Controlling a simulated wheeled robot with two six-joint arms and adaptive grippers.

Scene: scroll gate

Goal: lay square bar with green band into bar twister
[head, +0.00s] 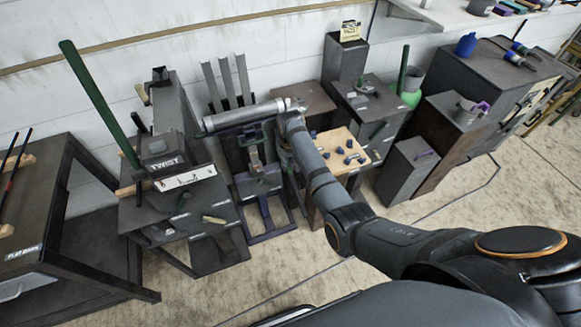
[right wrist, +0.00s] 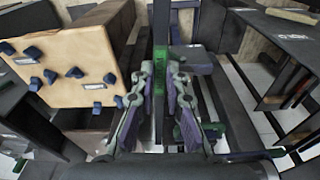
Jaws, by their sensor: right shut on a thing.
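In the right wrist view my right gripper (right wrist: 161,74) has its two fingers closed on a thin dark square bar (right wrist: 160,22), which runs up the picture between them. A green band (right wrist: 160,54) shows on the bar near the fingertips. In the head view the right gripper (head: 254,146) hangs below my wrist, to the right of the bar twister; the bar is hard to make out there. The bar twister (head: 165,148), marked TWIST, stands on a dark bench at left, with a long green lever leaning up and left. My left gripper is not in view.
A wooden board (head: 342,150) with several blue knobs lies right of the gripper. Several upright grey bars (head: 227,80) stand behind my wrist. A flat-bars table (head: 45,210) is at far left. Dark cabinets (head: 485,75) stand at right; floor in front is open.

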